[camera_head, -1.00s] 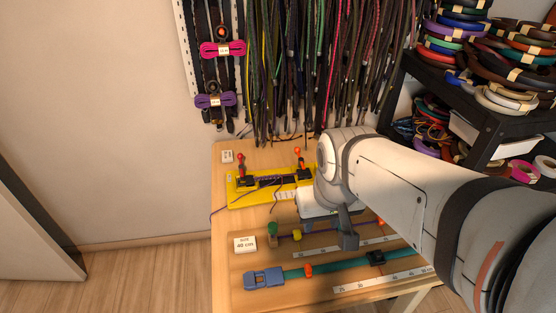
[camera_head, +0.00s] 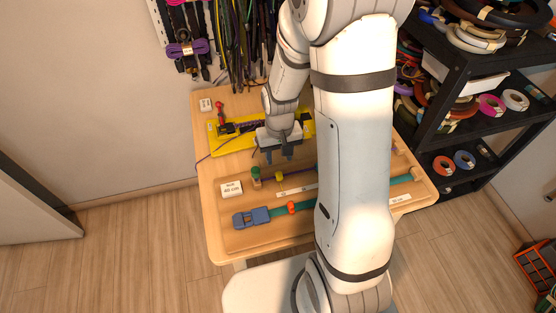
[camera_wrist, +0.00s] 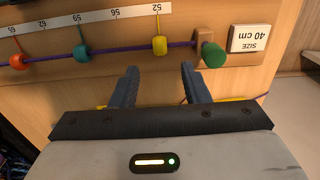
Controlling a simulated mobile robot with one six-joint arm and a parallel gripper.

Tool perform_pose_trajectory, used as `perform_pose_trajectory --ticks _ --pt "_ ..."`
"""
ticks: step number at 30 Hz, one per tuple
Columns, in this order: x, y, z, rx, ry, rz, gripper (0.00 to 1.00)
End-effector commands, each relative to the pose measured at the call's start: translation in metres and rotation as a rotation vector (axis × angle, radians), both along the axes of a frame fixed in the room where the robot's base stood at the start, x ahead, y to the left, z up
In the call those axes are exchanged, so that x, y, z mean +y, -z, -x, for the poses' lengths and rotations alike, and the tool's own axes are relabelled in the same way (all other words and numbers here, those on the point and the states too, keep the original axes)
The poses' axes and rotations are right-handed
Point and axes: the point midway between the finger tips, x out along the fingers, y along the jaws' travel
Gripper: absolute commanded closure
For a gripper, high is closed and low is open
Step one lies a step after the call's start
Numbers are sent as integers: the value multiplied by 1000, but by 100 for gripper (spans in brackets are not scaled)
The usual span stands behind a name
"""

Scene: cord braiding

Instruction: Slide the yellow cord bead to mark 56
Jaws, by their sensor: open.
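The yellow bead (camera_wrist: 160,46) sits on the purple cord (camera_wrist: 120,49) in the wrist view, close to the scale end marked 52. It also shows in the head view (camera_head: 279,176). A printed scale strip (camera_wrist: 95,16) runs beside the cord, upside down in the wrist view. A teal bead (camera_wrist: 80,52) and an orange bead (camera_wrist: 18,61) sit on the same cord to the left. My gripper (camera_wrist: 160,76) is open and empty, its fingers apart from the yellow bead, which lies ahead of the gap between them. It also shows in the head view (camera_head: 279,157).
A green knob (camera_wrist: 213,55) on a post stands at the cord's end, right of the yellow bead. A "SIZE 40 cm" card (camera_wrist: 250,38) lies beside it. In the head view, a yellow board (camera_head: 232,145) lies behind and a blue clip (camera_head: 251,217) sits in front.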

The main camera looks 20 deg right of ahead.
Motion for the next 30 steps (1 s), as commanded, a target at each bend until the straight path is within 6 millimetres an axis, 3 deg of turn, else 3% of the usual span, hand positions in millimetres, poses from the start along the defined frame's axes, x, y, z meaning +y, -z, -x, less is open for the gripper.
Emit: perform_pose_trajectory --ticks 7,18,30 --pt "0 22 -2 11 1 0 58" --pt "-1 73 -2 11 2 0 58" --pt "-1 86 -2 7 3 0 58"
